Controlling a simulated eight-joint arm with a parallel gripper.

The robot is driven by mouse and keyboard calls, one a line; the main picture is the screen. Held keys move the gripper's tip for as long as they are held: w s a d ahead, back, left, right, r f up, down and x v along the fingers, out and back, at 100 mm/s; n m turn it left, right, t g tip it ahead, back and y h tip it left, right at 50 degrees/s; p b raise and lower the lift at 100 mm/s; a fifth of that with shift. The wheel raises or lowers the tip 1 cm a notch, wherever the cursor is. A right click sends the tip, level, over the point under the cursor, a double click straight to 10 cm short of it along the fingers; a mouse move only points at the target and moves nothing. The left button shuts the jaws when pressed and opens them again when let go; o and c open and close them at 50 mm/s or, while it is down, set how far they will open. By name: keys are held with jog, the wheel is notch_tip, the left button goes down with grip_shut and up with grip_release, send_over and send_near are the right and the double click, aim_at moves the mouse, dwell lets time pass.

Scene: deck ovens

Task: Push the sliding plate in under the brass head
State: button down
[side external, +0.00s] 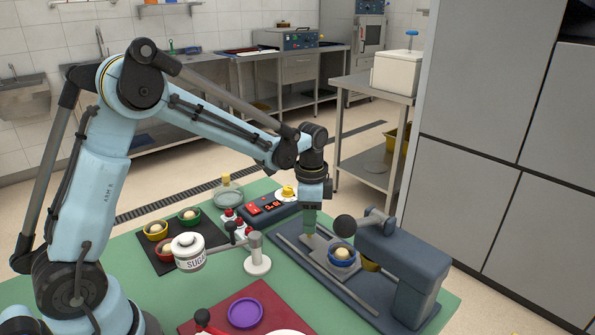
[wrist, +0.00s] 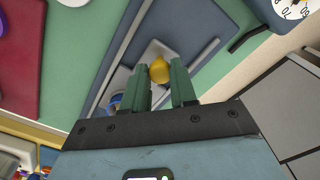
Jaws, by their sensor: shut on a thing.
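The grey sliding plate (side external: 317,253) lies on the dark base of the press (side external: 405,262). A blue bowl (side external: 342,259) with a pale dough ball stands on the plate, beside the press's overhang. A brass-coloured part (side external: 370,265), apparently the brass head, shows low under the overhang, mostly hidden. My gripper (side external: 310,234) is at the plate's end away from the press body. In the wrist view its green fingers (wrist: 169,85) are shut on a round yellow knob (wrist: 159,70). The plate (wrist: 153,50) and part of the blue bowl (wrist: 115,102) also show there.
A red board (side external: 205,313) with a purple dish (side external: 245,313) lies in front. A black-ball lever (side external: 345,227) juts from the press.

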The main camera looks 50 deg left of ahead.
send_over(335, 253)
jog(key=c, duration=1)
grip_release()
jog(key=shift+o, duration=0.6)
jog(key=shift+a, duration=0.1)
jog(key=shift+r, duration=0.3)
notch_tip(335, 253, up, 12)
jog(key=shift+f, duration=0.2)
jog(key=shift+s, duration=0.15)
